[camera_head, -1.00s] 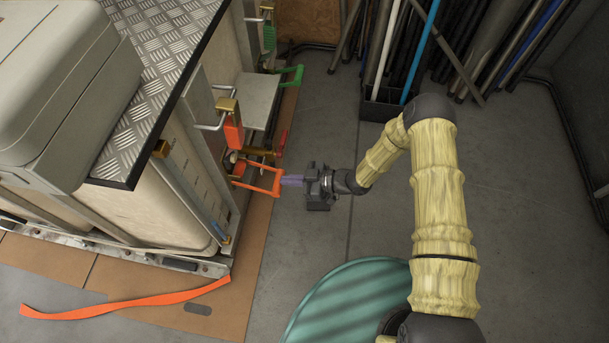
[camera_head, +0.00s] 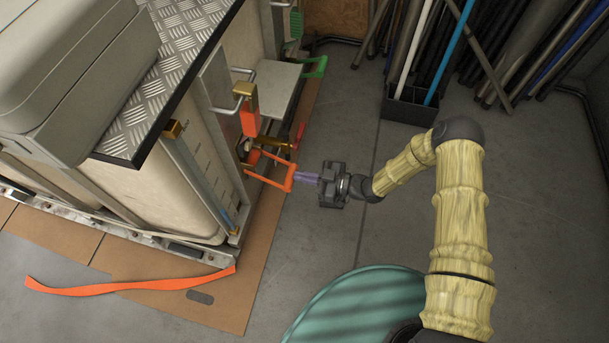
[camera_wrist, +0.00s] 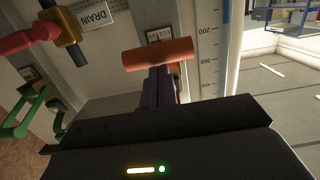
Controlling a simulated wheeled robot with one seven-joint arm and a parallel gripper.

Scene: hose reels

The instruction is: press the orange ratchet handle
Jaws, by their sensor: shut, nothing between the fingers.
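The orange ratchet handle (camera_head: 285,181) is a U-shaped loop that sticks out from the side of the framed tank. In the wrist view its orange crossbar (camera_wrist: 157,55) lies straight ahead, across the ends of my fingers. My gripper (camera_head: 297,176) is shut and empty, level with the handle's outer end and pointing left at it. The wrist view also shows the closed purple-grey fingers (camera_wrist: 158,88), their tips partly hidden by the crossbar. The tips are at or very near the bar; I cannot tell whether they touch.
A red lever (camera_head: 300,135) and an orange-red block (camera_head: 250,120) sit just above the handle. A green handle (camera_head: 316,67) is farther back. A teal reel (camera_head: 350,305) stands in front. A bin of pipes (camera_head: 408,106) is behind. An orange strap (camera_head: 130,284) lies on the cardboard.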

